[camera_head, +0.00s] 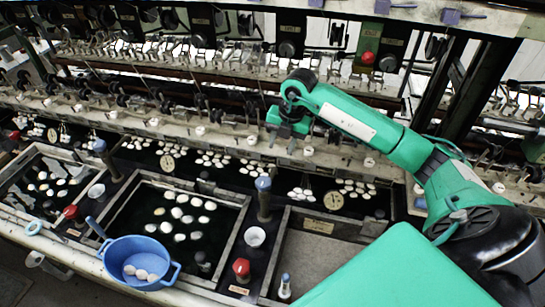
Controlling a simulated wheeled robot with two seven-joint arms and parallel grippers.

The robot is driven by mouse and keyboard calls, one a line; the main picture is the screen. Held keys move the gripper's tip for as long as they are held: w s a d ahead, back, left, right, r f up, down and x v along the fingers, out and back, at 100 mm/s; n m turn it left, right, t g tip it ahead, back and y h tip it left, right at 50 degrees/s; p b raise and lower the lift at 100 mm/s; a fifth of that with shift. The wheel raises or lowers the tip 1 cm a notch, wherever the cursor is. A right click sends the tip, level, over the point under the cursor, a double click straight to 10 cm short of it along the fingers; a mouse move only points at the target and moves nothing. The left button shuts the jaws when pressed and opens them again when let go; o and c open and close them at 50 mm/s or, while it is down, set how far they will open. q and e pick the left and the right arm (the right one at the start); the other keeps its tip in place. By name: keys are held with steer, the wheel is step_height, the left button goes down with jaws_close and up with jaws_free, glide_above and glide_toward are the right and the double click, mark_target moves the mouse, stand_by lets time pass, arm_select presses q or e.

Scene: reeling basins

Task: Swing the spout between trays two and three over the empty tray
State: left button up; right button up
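The middle tray (122,222) holds dark water and several white cocoons. The tray to its right (318,262) shows a bare grey floor and no cocoons; my green arm cover hides its right part. Between these two stands an upright post with a blue top (264,200), which looks like the spout; which way its outlet points is too small to tell. My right gripper (287,136) hangs above the cocoon trough, up and right of the blue top and apart from it. I see nothing held, but its fingers are too small to read. My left gripper is out of view.
A blue pan (125,250) with a few cocoons sits at the middle tray's front left corner. A red knob (241,268) and white cup (255,237) stand on the divider. Another cocoon tray (84,207) lies at left. Reeling machinery (190,105) runs behind.

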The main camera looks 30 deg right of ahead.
steer(key=p, duration=0.5)
glide_toward(272, 176)
steer(key=f, duration=0.4)
steer(key=w+a+f, duration=0.1)
steer(key=f, duration=0.1)
steer(key=shift+f, duration=0.3)
steer(key=shift+w+f, duration=0.15)
steer(key=shift+f, duration=0.65)
jaws_close()
